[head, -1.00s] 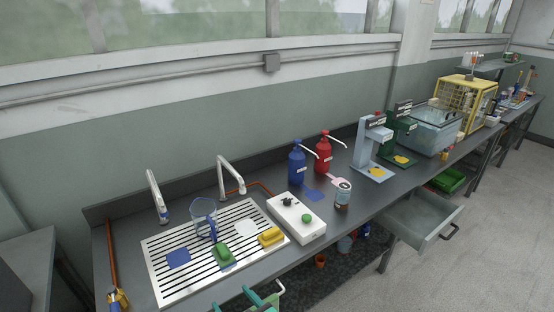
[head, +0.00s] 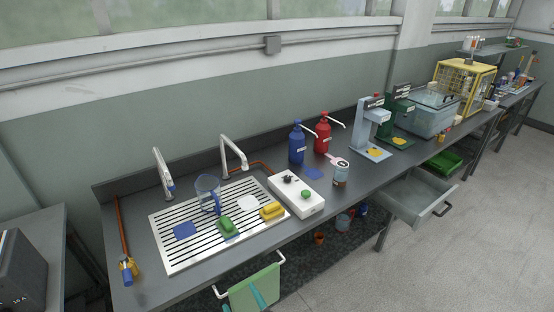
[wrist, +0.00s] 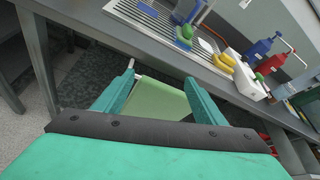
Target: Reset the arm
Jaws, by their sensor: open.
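My gripper (wrist: 160,80) shows in the wrist view as two teal fingers, spread apart with nothing held between them. It hangs in front of the bench, below the edge of the worktop. A light green cloth (wrist: 160,103) on a white rail shows beyond and between the fingers. In the head view the cloth (head: 245,291) hangs at the bench front, with a small teal part of my gripper (head: 258,299) at the bottom edge. The rest of my arm is out of the head view.
The drainer (head: 180,255) holds a clear jug (head: 208,190), a green sponge (head: 226,227) and a yellow sponge (head: 272,211). A white box (head: 297,205), blue bottle (head: 297,150) and red bottle (head: 322,138) stand right. An open drawer (head: 410,203) juts out. Floor at right is clear.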

